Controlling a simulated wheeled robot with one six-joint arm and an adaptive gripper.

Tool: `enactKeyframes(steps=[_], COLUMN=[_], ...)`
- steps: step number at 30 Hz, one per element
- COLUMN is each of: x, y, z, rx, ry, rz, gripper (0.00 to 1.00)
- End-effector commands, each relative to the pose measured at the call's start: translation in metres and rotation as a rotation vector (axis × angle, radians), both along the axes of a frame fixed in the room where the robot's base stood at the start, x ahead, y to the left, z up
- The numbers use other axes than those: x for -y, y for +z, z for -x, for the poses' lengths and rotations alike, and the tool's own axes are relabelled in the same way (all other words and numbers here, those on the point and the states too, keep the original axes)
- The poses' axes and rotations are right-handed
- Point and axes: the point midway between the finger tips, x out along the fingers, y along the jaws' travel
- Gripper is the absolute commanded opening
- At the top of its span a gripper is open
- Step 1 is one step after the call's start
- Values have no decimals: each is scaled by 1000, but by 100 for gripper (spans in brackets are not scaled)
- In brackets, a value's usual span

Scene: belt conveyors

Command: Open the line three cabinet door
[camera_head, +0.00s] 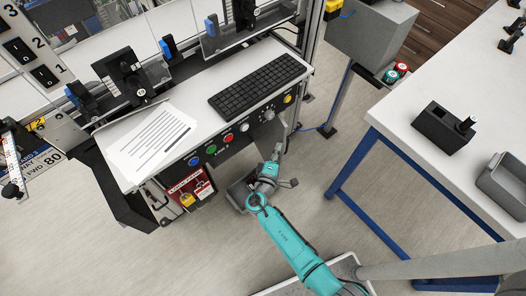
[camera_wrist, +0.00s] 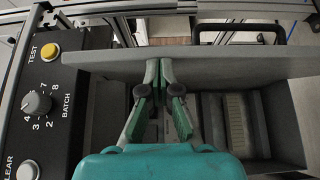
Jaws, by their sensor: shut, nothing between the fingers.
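A small grey box-like cabinet (camera_head: 237,192) sits low beneath the console's right end, partly hidden behind my arm. In the wrist view a grey panel (camera_wrist: 250,65) runs across the picture beyond my fingers; it looks like a cabinet door or wall seen edge-on. Below it on the right, a grey side wall (camera_wrist: 285,115) and ribbed parts inside show, so the cabinet looks open on this side. My gripper (camera_wrist: 165,72) is shut and empty, with its fingertips at the panel; I cannot tell whether they touch it. No line-three label is readable on it.
The console panel (camera_wrist: 40,100) with a yellow TEST button and BATCH knob is close on the left. A keyboard (camera_head: 258,86) and paper (camera_head: 152,140) lie on the console.

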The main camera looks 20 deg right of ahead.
Motion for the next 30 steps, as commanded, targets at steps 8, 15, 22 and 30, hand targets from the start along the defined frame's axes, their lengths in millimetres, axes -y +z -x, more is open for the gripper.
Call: enactKeyframes(steps=[8,15,22,30], x=[49,86,109,116], y=[0,1,0,0], z=[-2,-10,-17,-21], rx=[1,1,0,1], ry=[41,41,43,44], rz=[0,0,1,0], gripper=[0,0,0,0])
